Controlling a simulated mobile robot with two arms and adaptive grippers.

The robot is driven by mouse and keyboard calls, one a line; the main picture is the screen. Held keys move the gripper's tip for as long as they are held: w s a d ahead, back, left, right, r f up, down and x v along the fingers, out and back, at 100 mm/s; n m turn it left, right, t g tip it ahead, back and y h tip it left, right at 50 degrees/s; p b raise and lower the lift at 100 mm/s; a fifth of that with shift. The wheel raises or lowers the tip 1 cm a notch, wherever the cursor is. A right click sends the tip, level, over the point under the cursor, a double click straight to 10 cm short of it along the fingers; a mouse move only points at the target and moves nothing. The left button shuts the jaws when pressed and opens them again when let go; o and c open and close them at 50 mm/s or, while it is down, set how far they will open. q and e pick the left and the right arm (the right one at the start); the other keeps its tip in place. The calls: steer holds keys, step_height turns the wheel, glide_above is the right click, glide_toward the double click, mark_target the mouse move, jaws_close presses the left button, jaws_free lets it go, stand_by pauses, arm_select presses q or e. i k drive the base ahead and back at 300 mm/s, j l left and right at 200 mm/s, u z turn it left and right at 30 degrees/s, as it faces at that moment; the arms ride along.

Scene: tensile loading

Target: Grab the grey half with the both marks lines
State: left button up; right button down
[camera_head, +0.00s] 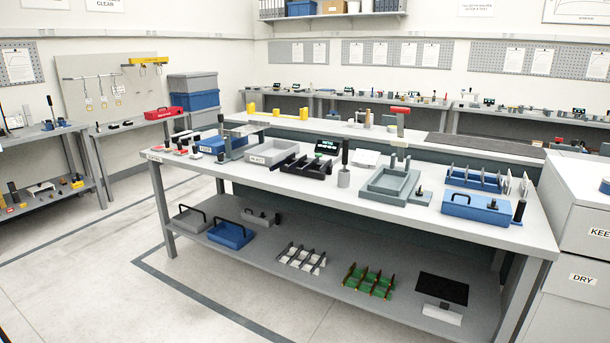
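Neither of my grippers shows in the head view. A long grey workbench (300,186) stands ahead. I cannot single out a grey half with mark lines at this distance; any such lines are too small to see. On the bench are a light grey tray (272,152) left of centre and a black tray with dividers (303,166) beside it. A grey-green tray fixture (390,184) sits right of centre. A blue divided rack (473,179) and a blue box (476,208) are at the right. Small red, white and black pieces (180,147) lie at the left end.
The lower shelf (330,268) holds blue and grey trays, white and green racks and a dark panel (442,289). More benches line the walls. The floor (90,280) in front and to the left is clear.

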mark_target(288, 159)
steer(key=i+l, duration=0.1)
steer(key=i, duration=0.8)
